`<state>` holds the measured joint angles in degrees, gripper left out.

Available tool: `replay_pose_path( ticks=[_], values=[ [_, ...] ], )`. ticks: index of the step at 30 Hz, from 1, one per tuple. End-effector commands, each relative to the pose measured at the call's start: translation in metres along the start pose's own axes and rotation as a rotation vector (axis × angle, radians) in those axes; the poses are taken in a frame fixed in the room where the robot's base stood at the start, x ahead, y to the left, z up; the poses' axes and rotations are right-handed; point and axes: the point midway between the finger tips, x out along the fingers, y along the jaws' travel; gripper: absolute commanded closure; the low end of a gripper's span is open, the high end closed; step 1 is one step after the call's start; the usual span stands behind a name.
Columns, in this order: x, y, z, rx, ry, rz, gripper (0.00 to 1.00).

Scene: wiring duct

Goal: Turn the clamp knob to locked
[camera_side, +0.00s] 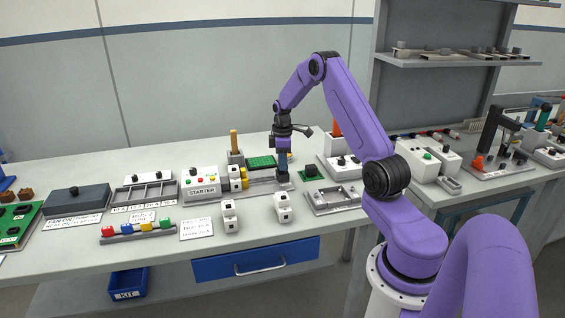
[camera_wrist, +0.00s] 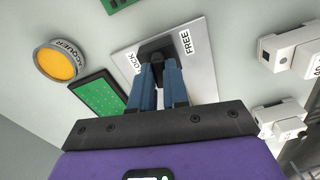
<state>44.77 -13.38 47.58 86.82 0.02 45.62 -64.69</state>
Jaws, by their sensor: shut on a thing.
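The clamp knob (camera_wrist: 153,47) is black and sits on a pale square plate (camera_wrist: 202,76) in the wrist view. The plate has the word FREE on the right and a partly hidden label, seemingly LOCKED, on the left. My gripper (camera_wrist: 158,70) has its two blue fingers closed on the knob and covers much of it. I cannot tell which label the knob points to. In the side view my gripper (camera_side: 282,183) points down at the right end of a metal rail, hiding the knob.
A round lacquer tin (camera_wrist: 57,62) and a green board (camera_wrist: 97,104) lie left of the plate. White modules (camera_wrist: 290,50) stand to the right. In the side view, a STARTER box (camera_side: 201,184) and white blocks (camera_side: 283,207) stand close to the gripper.

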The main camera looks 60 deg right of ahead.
Motion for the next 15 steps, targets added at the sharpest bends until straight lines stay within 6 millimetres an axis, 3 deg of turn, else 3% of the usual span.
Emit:
replay_pose_path(
  ticks=[15],
  values=[
    [-0.0010, 0.0000, -0.0008, 0.483, 0.000, 0.001, 1.00]
  ],
)
